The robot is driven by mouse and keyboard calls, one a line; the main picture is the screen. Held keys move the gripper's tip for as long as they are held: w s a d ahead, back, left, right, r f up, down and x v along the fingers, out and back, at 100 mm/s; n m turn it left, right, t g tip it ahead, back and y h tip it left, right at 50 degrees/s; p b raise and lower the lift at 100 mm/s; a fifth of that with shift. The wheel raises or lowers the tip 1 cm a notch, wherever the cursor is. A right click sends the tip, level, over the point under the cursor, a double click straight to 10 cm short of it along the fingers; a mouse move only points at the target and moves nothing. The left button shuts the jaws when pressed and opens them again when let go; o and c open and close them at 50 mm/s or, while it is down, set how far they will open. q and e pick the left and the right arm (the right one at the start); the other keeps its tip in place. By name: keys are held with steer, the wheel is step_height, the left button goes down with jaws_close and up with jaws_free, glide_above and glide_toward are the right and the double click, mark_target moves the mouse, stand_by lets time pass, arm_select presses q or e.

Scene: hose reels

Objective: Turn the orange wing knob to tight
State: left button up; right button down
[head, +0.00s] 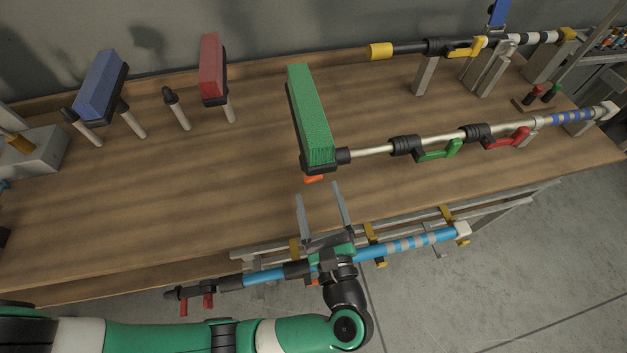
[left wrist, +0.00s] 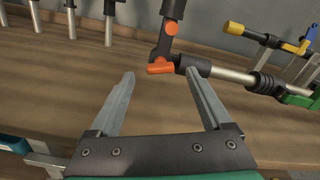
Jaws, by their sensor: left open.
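The orange wing knob (head: 314,179) shows just under the lower end of the green brush head (head: 312,118), mostly hidden there. In the left wrist view the knob (left wrist: 160,67) lies roughly sideways at the bottom of a dark joint beside the silver pole. My left gripper (head: 318,191) is open and empty, its two fingers pointing at the knob. In the left wrist view the knob appears between and beyond the fingertips, apparently apart from them. My right gripper is not in view.
The silver pole (head: 370,151) runs right from the brush and carries green and red handles. Blue (head: 97,88) and red (head: 210,66) brush heads stand at the back left. A blue pole (head: 380,250) hangs along the bench front. The wooden bench (head: 200,190) is clear left of the gripper.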

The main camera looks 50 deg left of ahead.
arm_select(q)
steer(key=x, duration=0.4)
steer(key=shift+w+a, duration=0.1)
steer(key=shift+a, duration=0.1)
jaws_close()
